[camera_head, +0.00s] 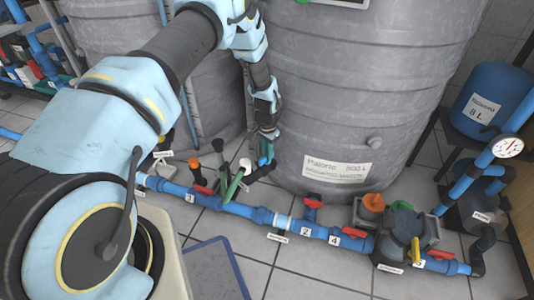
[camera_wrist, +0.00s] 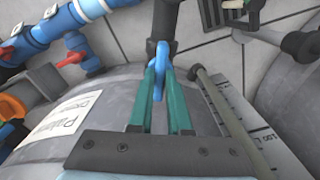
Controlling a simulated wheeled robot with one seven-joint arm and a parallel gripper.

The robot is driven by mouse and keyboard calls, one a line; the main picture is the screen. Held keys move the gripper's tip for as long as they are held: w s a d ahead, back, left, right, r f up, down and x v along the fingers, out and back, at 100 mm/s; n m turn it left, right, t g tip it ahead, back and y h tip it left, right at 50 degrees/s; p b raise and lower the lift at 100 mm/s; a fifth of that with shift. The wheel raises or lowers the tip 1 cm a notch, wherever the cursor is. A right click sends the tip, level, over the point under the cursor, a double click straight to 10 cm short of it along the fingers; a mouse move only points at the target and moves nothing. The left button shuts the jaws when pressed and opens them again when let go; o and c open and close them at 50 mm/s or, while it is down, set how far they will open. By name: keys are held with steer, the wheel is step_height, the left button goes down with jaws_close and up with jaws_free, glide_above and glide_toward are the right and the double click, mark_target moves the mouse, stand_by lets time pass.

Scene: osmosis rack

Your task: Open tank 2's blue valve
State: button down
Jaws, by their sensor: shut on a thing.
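The blue valve handle (camera_head: 265,161) sits on a short dark pipe at the lower left of the large grey tank (camera_head: 370,90). In the wrist view the blue handle (camera_wrist: 160,62) is between my two teal fingers, with the dark pipe beyond it. My gripper (camera_head: 268,150) reaches down from above in the head view, close against the tank; its fingers are small and partly hidden there. In the wrist view my gripper (camera_wrist: 159,76) is shut on the blue handle.
A blue floor pipe (camera_head: 255,214) with red-handled valves runs in front of the tank. A pump (camera_head: 405,232) and an orange cap (camera_head: 373,201) stand at the right. A green handle (camera_head: 234,186) is left of my gripper.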

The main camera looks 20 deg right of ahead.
steer(key=c, duration=0.9)
jaws_free()
steer(key=shift+o, duration=0.2)
step_height(320, 180, up, 11)
steer(key=p, duration=0.2)
steer(key=shift+f, duration=0.1)
